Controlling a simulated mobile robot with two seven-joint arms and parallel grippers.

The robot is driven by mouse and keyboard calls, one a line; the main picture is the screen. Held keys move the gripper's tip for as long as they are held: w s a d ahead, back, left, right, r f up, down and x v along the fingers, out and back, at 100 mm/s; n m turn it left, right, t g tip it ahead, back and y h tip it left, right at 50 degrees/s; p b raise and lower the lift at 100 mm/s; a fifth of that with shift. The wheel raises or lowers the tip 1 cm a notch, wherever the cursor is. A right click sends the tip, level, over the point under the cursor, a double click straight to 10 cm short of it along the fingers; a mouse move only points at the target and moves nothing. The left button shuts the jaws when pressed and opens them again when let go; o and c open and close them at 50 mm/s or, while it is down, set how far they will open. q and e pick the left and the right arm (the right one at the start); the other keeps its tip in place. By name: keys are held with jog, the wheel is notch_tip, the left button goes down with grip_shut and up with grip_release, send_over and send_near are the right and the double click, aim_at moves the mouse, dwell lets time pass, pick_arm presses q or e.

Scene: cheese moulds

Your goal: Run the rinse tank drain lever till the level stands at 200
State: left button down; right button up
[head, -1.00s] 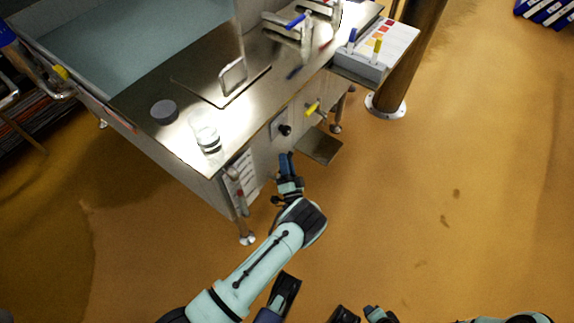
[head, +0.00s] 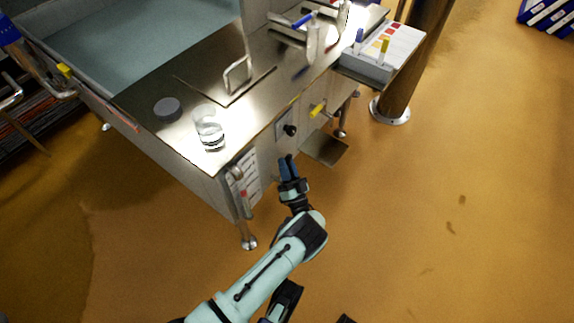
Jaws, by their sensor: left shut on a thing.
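The steel rinse tank (head: 205,178) fills the upper left. A white panel with lines (head: 249,180) and a red mark is on its front near the corner; its figures are too small to read. A yellow-handled lever (head: 318,110) and a black knob (head: 290,130) stick out of the front. I cannot tell from here which is the drain lever. My left gripper (head: 287,161) is in front of the tank, below the black knob in the picture. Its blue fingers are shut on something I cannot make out. My right gripper does not show clearly.
A glass beaker (head: 209,128) and a grey puck (head: 167,109) stand on the steel top. A grey box (head: 367,66) with blue and yellow levers is at the right end. A brown post (head: 398,97) stands beside it. The floor at right is clear.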

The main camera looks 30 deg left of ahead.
pick_arm(q)
jog(key=shift+f, duration=0.1)
jog(key=c, duration=1.1)
grip_release()
jog(key=shift+d, duration=0.1)
jog(key=shift+p+v, duration=0.4)
jog(key=shift+v, duration=6.25)
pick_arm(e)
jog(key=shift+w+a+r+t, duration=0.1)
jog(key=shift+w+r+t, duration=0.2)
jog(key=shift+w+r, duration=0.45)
pick_arm(q)
jog(key=shift+s, duration=0.1)
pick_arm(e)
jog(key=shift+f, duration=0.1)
